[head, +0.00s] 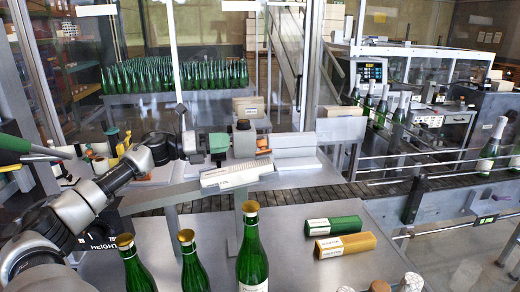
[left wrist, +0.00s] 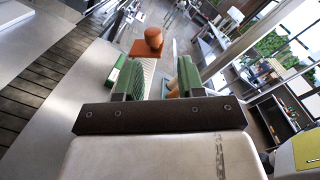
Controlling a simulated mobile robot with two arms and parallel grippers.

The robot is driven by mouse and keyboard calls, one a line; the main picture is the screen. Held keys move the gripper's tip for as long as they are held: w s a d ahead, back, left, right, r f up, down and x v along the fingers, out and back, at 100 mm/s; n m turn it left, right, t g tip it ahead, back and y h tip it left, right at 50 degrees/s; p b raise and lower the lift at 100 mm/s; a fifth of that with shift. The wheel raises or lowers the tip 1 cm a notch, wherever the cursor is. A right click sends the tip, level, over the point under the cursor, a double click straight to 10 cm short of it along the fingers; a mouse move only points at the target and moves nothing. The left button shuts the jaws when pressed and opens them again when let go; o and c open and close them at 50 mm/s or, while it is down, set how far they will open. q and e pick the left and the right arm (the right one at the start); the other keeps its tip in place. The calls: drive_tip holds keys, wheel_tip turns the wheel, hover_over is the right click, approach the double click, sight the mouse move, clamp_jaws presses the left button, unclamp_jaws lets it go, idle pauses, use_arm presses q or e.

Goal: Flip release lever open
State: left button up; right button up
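My left gripper (head: 205,143) reaches in from the left to the bench fixture at the middle. In the left wrist view its two green-padded fingers (left wrist: 160,82) stand apart with a gap between them. A rounded orange-brown knob (left wrist: 153,38) on an orange plate (left wrist: 143,50) lies beyond the fingertips; no contact shows. In the head view the fixture has a grey block (head: 244,142) with a dark knob (head: 243,124) on top and an orange part (head: 262,143) beside it. I cannot tell which part is the release lever. My right gripper is not in view.
Green bottles with gold tops (head: 251,250) stand at the front. Green (head: 332,223) and yellow (head: 345,244) boxes lie right of them. A conveyor with bottles (head: 490,148) runs at right.

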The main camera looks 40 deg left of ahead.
sight(262, 143)
use_arm(q)
drive_tip(key=shift+f, duration=0.5)
drive_tip(key=shift+w+a+b, duration=0.1)
drive_tip(key=shift+w+b, duration=0.1)
drive_tip(key=shift+b, duration=0.1)
drive_tip(key=shift+w, duration=0.5)
drive_tip(key=shift+w+d+r+p, duration=0.15)
drive_tip(key=shift+w+d+p, duration=0.3)
drive_tip(key=shift+w+d, duration=0.2)
drive_tip(key=shift+w+d+p, duration=0.4)
drive_tip(key=shift+w+p, duration=0.05)
drive_tip(key=shift+p, duration=0.05)
drive_tip(key=shift+p+x, duration=0.4)
drive_tip(key=shift+x, duration=0.4)
drive_tip(key=p+x, duration=0.3)
drive_tip(key=x, duration=0.1)
drive_tip(key=shift+w+d+f, duration=0.2)
drive_tip(key=shift+w+d, duration=0.15)
drive_tip(key=shift+w, duration=0.2)
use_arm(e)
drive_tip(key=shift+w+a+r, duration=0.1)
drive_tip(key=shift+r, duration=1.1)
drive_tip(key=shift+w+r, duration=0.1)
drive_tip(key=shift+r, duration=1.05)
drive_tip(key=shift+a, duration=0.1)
